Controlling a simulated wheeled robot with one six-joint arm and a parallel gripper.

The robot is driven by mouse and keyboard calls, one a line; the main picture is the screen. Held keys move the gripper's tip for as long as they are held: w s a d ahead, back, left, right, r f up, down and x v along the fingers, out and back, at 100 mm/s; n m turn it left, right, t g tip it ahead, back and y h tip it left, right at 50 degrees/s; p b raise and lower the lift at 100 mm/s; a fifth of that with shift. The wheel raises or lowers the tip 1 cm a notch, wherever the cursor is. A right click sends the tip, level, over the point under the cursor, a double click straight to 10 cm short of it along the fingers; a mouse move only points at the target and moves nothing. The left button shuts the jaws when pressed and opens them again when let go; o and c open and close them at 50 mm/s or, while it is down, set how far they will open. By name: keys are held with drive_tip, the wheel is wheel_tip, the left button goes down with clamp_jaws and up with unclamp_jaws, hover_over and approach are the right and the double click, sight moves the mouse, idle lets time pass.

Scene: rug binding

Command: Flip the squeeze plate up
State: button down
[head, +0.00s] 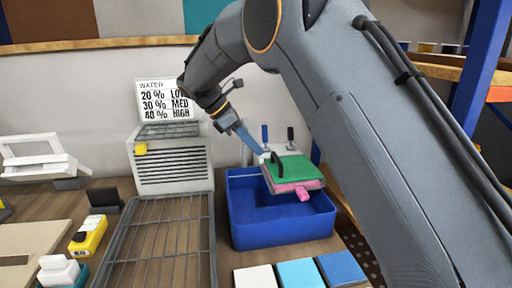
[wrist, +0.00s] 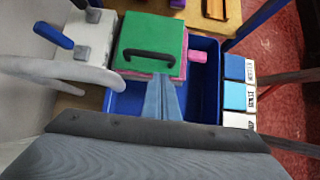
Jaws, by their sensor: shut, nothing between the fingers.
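The squeeze plate appears to be the green plate (head: 296,167) with a black handle, lying flat over a pink layer (head: 303,190) above the blue bin. In the wrist view the green plate (wrist: 135,35) shows from above, its black handle (wrist: 150,54) across it. My gripper (head: 258,148) is shut and empty at the plate's left side in the head view. In the wrist view its blue fingertips (wrist: 163,82) point at the plate's near edge, close to the handle; whether they touch it, I cannot tell.
The blue bin (head: 280,237) stands open beneath the plate. A light block (wrist: 97,38) with blue and black levers sits beside it. A wire rack (head: 155,245), a vented box (head: 172,163) with a water sign and several small blocks (head: 298,273) are nearby.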

drive_tip(key=p+x, duration=0.2)
drive_tip(key=x, duration=0.5)
drive_tip(key=shift+d+f, duration=0.15)
drive_tip(key=shift+f, duration=0.1)
drive_tip(key=shift+w+r, duration=0.1)
